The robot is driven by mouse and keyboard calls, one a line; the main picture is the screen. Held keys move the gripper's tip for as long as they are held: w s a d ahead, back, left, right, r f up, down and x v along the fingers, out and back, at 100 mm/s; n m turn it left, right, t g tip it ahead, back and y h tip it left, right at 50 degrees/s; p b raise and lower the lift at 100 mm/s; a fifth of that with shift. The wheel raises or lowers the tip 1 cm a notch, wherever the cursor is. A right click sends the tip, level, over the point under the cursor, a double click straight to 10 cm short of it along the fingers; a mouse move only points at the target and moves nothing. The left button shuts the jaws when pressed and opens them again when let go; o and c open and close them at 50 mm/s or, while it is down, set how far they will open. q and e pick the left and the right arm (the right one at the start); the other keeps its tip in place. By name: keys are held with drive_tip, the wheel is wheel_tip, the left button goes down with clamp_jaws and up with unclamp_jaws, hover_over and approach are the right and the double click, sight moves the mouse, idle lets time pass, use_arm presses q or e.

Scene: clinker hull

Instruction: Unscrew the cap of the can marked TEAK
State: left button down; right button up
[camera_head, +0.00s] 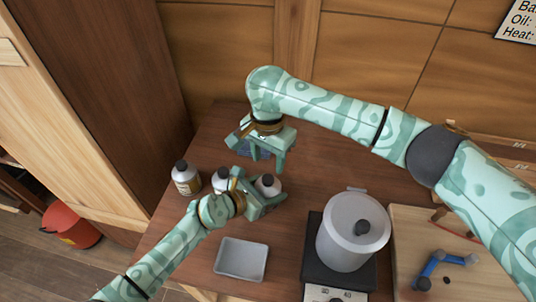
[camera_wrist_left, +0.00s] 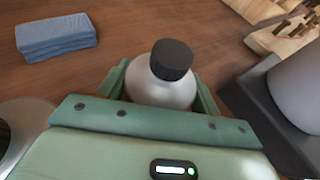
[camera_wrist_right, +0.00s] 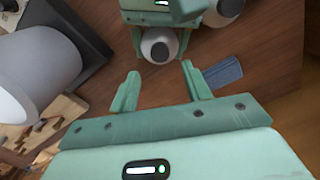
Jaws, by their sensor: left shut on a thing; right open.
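A silver can (camera_head: 268,186) with a black cap stands at the right of a row of cans on the bench. My left gripper (camera_head: 263,197) is shut on this can. In the left wrist view the can (camera_wrist_left: 160,92) sits between the fingers, with its cap (camera_wrist_left: 171,59) clear above them. No label on it shows, so I cannot tell whether it reads TEAK. My right gripper (camera_head: 267,160) is open and empty, behind the held can. In the right wrist view the cap (camera_wrist_right: 159,51) lies ahead of the open fingers (camera_wrist_right: 161,72).
Two more capped cans, one left (camera_head: 186,178) and one middle (camera_head: 221,179), stand beside it; their labels are unreadable. A grey tray (camera_head: 240,259) lies in front. A lidded pot (camera_head: 350,235) on a dark plate stands right.

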sight(268, 178)
wheel_tip(268, 178, down, 7)
drive_tip(key=shift+r, duration=0.15)
drive_tip(key=shift+c, duration=0.2)
drive_tip(key=c, duration=1)
drive_tip(key=n, duration=0.3)
drive_tip(key=shift+n, duration=0.3)
drive_tip(key=o, duration=1.1)
